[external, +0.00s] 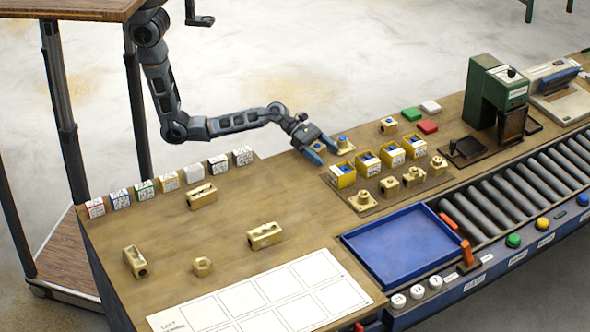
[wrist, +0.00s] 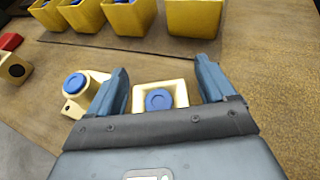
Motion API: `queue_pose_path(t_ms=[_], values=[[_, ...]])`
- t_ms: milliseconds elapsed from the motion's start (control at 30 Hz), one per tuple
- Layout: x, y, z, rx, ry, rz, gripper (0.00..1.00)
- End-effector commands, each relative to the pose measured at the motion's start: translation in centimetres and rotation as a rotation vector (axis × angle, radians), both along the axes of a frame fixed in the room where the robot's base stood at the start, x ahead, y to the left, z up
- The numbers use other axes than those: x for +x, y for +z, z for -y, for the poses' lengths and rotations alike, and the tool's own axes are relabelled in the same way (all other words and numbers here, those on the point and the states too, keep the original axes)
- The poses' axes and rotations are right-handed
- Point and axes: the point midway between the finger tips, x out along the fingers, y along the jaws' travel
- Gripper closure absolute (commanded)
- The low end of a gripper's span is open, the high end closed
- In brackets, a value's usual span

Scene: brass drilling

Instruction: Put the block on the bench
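My gripper (external: 322,150) reaches low over the back of the wooden bench (external: 230,245). In the wrist view its two blue fingers (wrist: 162,82) are spread apart. A square, pale brass block (wrist: 180,96) with a round blue top lies between or just below them; I cannot tell whether they touch it. A similar blue-topped piece on a flanged base (wrist: 86,92) stands just outside one finger; it also shows in the external view (external: 343,142). Other brass blocks lie on the bench, one near the cards (external: 202,196), one in the middle (external: 265,235), one at the left (external: 135,262).
Several yellow bins (external: 342,175) and brass fittings (external: 362,200) stand on a mat in front of my gripper. A blue tray (external: 400,245), roller conveyor (external: 500,200) and green press (external: 490,90) are to the right. Small cards (external: 170,181) line the back left edge. The left bench has free room.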

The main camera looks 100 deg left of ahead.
Motion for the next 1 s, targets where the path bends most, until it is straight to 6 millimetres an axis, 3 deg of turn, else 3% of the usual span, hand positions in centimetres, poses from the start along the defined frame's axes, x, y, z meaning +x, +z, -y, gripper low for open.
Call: queue_pose_path(t_ms=[267, 367, 800, 1000], values=[[0.0, 0.4, 0.0, 0.001, 0.0, 0.0, 0.17], [-1.0, 0.7, -0.4, 0.0, 0.001, 0.0, 0.17], [-8.2, 4.0, -3.5, 0.001, 0.003, 0.0, 0.17], [-9.9, 4.8, -4.1, 0.0, 0.001, 0.001, 0.17]])
